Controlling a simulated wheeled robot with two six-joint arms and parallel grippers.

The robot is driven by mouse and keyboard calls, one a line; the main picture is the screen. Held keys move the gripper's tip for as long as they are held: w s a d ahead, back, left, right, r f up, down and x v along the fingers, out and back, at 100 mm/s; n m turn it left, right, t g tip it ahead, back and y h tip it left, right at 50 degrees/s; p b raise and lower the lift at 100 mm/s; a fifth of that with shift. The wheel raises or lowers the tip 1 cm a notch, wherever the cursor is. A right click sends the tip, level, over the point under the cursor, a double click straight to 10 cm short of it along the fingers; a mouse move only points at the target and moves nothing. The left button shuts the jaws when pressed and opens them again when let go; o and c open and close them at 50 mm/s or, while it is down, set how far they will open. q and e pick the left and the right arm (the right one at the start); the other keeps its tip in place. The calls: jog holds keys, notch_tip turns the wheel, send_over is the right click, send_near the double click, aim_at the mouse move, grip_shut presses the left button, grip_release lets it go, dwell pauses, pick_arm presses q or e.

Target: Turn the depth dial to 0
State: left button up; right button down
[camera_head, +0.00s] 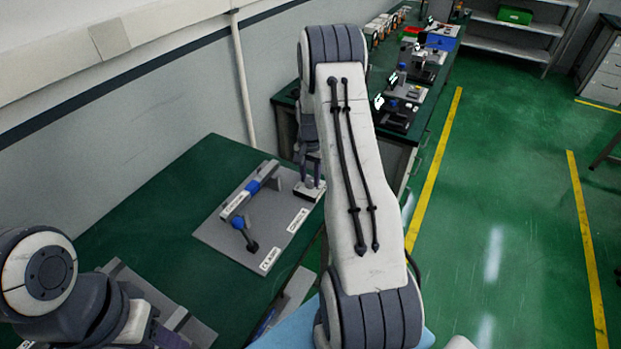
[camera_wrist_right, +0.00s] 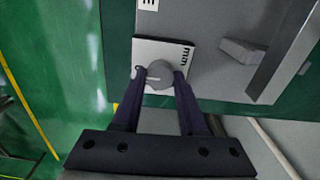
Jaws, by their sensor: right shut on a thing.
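The depth dial (camera_wrist_right: 160,74) is a round grey knob on a white plate (camera_wrist_right: 150,50) marked "mm" in the right wrist view. A light line shows on the knob's face. The fingers of my right gripper (camera_wrist_right: 160,82) are on both sides of the knob and shut on it. In the head view my right gripper (camera_head: 312,186) reaches down at the far right corner of the grey device panel (camera_head: 215,236), partly hiding the dial there. The dial's number scale cannot be read. My left arm shows at the lower left of the head view; its gripper is not visible.
The panel also carries a blue-and-grey cylinder (camera_head: 254,187) and a blue-tipped lever (camera_head: 241,228). A pale wall stands at the left. More equipment (camera_head: 400,105) sits on a farther bench. Green floor (camera_head: 490,200) is open at the right.

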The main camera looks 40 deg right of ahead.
aim_at(310, 180)
jog(key=shift+r+m, duration=0.1)
jog(key=shift+m, duration=0.3)
jog(key=shift+w, duration=0.1)
jog(key=shift+c, duration=2.2)
grip_release()
notch_tip(310, 180, up, 10)
jog(key=b, duration=0.2)
jog(key=shift+r+b, duration=0.2)
jog(key=shift+b, duration=0.15)
jog(key=shift+a, duration=0.1)
